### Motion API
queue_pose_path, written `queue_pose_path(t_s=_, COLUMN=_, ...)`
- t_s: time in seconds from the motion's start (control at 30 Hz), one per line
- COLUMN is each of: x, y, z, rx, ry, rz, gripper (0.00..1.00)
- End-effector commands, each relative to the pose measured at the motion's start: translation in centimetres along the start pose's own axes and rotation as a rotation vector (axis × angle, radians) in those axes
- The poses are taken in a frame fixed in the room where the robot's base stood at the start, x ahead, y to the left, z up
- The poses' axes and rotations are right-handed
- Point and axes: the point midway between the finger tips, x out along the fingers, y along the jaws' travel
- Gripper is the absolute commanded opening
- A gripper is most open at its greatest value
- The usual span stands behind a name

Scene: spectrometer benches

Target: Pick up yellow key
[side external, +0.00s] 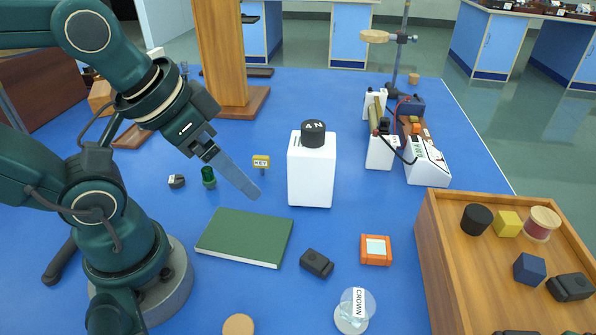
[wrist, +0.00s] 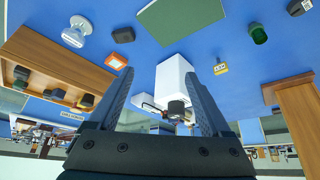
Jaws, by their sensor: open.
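The yellow key (side external: 261,162) stands on the blue table, left of a white box with a black knob, its yellow labelled head up and its thin shaft below. It also shows in the wrist view as a small yellow tag (wrist: 220,68), to the right of the white box. My gripper (side external: 254,194) is in the air above the table, near the green book and in front of the key in the side view. In the wrist view its two fingers (wrist: 158,95) are spread apart with nothing held between them. The key is outside the fingers, beyond the right one.
The white box (side external: 311,178) stands close right of the key. A green book (side external: 245,237), a green cylinder (side external: 208,177) and a wooden post (side external: 221,55) are nearby. A wooden tray (side external: 437,262) with several blocks is at the right. White instruments (side external: 428,172) stand at the back right.

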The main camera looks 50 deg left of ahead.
Motion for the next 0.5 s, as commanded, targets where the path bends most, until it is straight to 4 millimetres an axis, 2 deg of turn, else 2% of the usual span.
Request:
queue_pose_path(t_s=0.13, x=-1.5, y=0.0, z=-1.0, rx=0.000, ry=0.007, rz=0.000, gripper=0.82)
queue_pose_path(t_s=0.3, x=-4.5, y=0.0, z=-2.6, rx=0.000, ry=0.007, rz=0.000, gripper=0.82)
queue_pose_path(t_s=0.5, x=-1.9, y=-5.1, z=-2.4, rx=0.407, ry=-0.103, rz=-0.232, gripper=0.82)
